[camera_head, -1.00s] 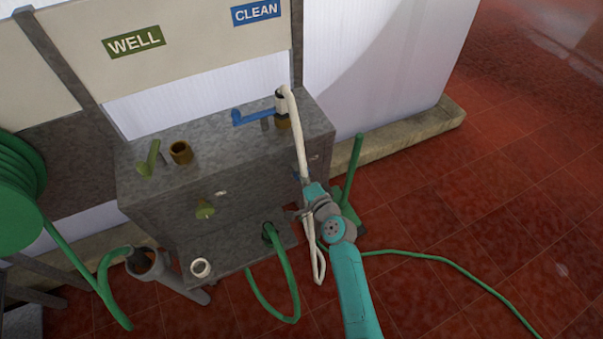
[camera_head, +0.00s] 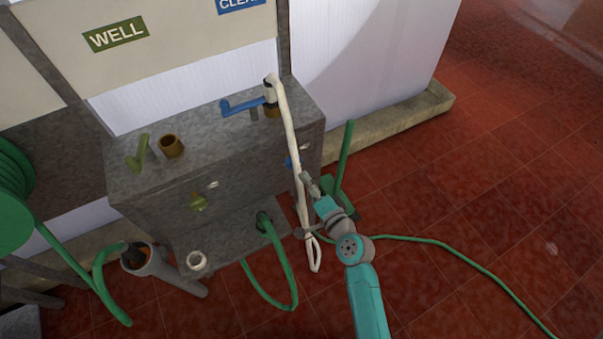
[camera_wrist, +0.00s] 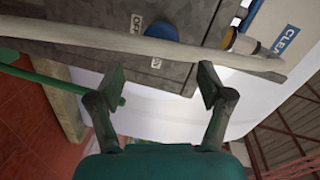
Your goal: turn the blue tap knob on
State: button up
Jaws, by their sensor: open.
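The blue tap knob (camera_head: 290,162) is on the front face of the grey box, at its right end. In the wrist view the knob (camera_wrist: 162,33) shows near the top, with an OFF label (camera_wrist: 136,22) and an ON label (camera_wrist: 156,63) beside it. A pale hose (camera_head: 289,118) hangs in front of the box and hides part of the knob; it also crosses the wrist view (camera_wrist: 90,36). My gripper (camera_head: 305,181) is just below and right of the knob, apart from it. In the wrist view its fingers (camera_wrist: 165,88) are spread and empty.
A blue lever (camera_head: 240,106) and a green lever (camera_head: 138,154) stand on the box top. A green knob (camera_head: 198,202) is on the front. A green post (camera_head: 346,155) stands close right of my gripper. Green hoses (camera_head: 440,243) lie around; the floor at right is otherwise clear.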

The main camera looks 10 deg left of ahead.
jog(key=shift+v, duration=1)
jog(key=s+d+f+n+t+h, duration=0.1)
jog(key=s+d+f+h, duration=0.15)
jog(key=s+d, duration=0.65)
jog(key=s+d+f+n+h, duration=0.1)
jog(key=s+d+h, duration=0.4)
jog(key=s, duration=0.8)
jog(key=s+d+r+n+h, duration=0.1)
jog(key=s+d+r+n, duration=0.2)
jog(key=s+r, duration=0.4)
jog(key=s+d+r+n, duration=0.3)
jog(key=s+r, duration=0.4)
jog(key=s, duration=0.4)
jog(key=shift+t+h, duration=0.3)
jog(key=shift+h, duration=0.05)
jog(key=shift+s+r, duration=0.1)
